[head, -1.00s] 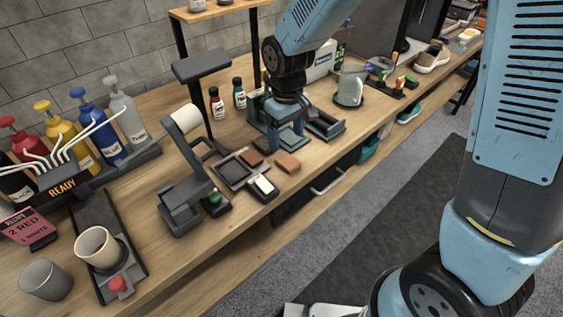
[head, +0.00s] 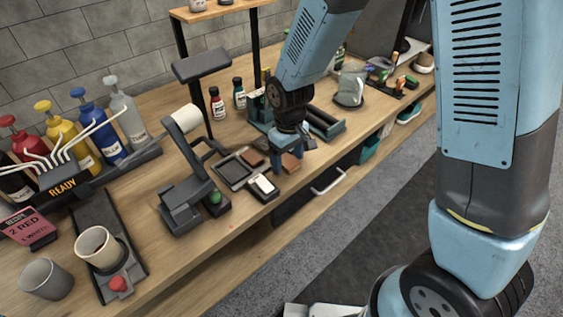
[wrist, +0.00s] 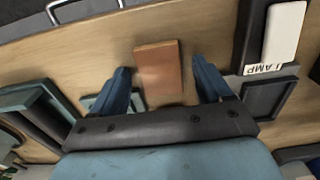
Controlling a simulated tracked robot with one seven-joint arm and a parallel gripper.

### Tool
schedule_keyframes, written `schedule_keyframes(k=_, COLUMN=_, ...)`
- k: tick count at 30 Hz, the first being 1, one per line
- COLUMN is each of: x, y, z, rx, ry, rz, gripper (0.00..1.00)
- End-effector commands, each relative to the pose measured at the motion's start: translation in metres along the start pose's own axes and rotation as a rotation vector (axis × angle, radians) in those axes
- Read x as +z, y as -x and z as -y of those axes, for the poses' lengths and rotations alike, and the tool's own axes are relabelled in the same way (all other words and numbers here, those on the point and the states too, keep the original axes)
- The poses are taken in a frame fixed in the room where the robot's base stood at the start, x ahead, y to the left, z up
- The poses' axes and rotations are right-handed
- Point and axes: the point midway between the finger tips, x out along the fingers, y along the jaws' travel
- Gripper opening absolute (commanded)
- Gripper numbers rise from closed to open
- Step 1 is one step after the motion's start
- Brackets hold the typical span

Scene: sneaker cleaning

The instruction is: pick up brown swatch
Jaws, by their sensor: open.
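The brown swatch (wrist: 160,72) is a flat rectangular piece lying on the wooden bench. In the wrist view it lies between the two blue fingers of my gripper (wrist: 163,78), with bare wood showing on both sides of it. My gripper is open, and its fingers appear apart from the swatch. In the head view my gripper (head: 288,165) is over the swatch (head: 291,162), which is partly hidden by the fingers. A second, darker brown piece (head: 252,158) lies to its left, by the dark tray.
The dark tray (head: 236,172) and a black holder with a white block (head: 263,185) lie left of the gripper. A teal-grey tray (head: 325,125) is behind it to the right. The bench's front edge and a drawer handle (head: 328,182) are close by.

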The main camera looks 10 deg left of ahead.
Motion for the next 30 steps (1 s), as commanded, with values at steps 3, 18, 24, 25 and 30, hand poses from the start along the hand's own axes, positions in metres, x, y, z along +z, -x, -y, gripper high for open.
schedule_keyframes(k=3, x=0.0000, y=0.0002, z=0.0000, rx=0.000, ry=0.000, rz=0.000, gripper=0.73)
schedule_keyframes(k=18, x=-0.0001, y=0.0004, z=0.0000, rx=0.000, ry=0.000, rz=0.000, gripper=0.25)
schedule_keyframes(k=24, x=-0.0001, y=0.0004, z=0.0000, rx=0.000, ry=0.000, rz=0.000, gripper=0.18)
schedule_keyframes(k=25, x=-0.0001, y=0.0004, z=0.0000, rx=0.000, ry=0.000, rz=0.000, gripper=0.18)
schedule_keyframes(k=30, x=-0.0003, y=0.0048, z=0.0000, rx=0.000, ry=0.000, rz=0.000, gripper=0.18)
